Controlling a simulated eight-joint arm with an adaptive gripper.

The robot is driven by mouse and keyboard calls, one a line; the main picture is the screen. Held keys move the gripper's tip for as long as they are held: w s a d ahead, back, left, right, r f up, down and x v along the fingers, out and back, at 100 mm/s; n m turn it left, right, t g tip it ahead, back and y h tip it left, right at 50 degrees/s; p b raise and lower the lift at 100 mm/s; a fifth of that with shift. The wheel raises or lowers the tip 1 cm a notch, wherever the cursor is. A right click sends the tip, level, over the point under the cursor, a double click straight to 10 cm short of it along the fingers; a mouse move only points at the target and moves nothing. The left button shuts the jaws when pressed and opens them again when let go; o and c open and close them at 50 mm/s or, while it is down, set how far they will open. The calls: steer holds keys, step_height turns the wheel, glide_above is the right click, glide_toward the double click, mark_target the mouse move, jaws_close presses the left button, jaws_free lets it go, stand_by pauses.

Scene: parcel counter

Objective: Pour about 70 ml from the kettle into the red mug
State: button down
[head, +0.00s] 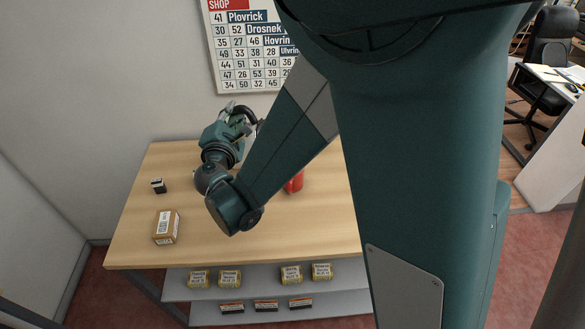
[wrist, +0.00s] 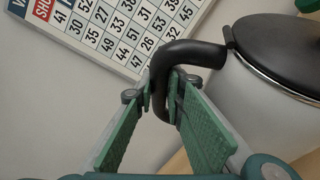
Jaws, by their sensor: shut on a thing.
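The kettle has a pale grey body (wrist: 262,105), a dark lid and a thick black handle (wrist: 193,53), all in the wrist view. My gripper (wrist: 160,92) is shut on the handle, its green pads on either side of it. In the head view my gripper (head: 238,118) is above the back of the table, and my arm hides most of the kettle. The red mug (head: 295,184) stands on the table to the right of my gripper, partly hidden by my arm. Its inside and the kettle's spout are not visible.
The wooden table (head: 135,232) holds a cardboard box (head: 166,227) at front left and a small black-and-white box (head: 158,186) behind it. A shelf (head: 260,290) below carries several yellow packs. A calendar (head: 250,60) hangs on the wall behind. The table's front middle is clear.

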steer(key=shift+w+a+f+n+g, duration=0.2)
steer(key=shift+w+a+n, duration=0.1)
steer(key=shift+a+n, duration=0.15)
steer(key=shift+w+a+f+n+g, duration=0.15)
steer(key=shift+w+a+n+g, duration=0.1)
steer(key=shift+a+n, duration=0.2)
steer(key=shift+w+a+f+n+g, duration=0.3)
steer(key=shift+a+f+n+g, duration=0.1)
steer(key=shift+a+n, duration=0.1)
steer(key=shift+w+a+f+n+g+h, duration=0.3)
steer(key=shift+w+a+f+n, duration=0.25)
steer(key=shift+a+f+n, duration=0.25)
steer(key=shift+w+a+f+n+g+b, duration=0.15)
steer(key=shift+w+a+f+n+b, duration=0.1)
steer(key=shift+a+f, duration=0.15)
steer(key=shift+w+a+f+n+g+b, duration=0.15)
steer(key=shift+a+f+b, duration=0.1)
steer(key=shift+a+f, duration=0.15)
step_height(320, 180, down, 6)
steer(key=w+a+n+g+h+b, duration=0.1)
steer(key=a+n+b, duration=0.1)
steer(key=n, duration=0.1)
steer(key=shift+w+h+b, duration=0.15)
steer(key=shift+h+b, duration=0.25)
steer(key=shift+f+g, duration=0.1)
steer(key=shift+g, duration=0.15)
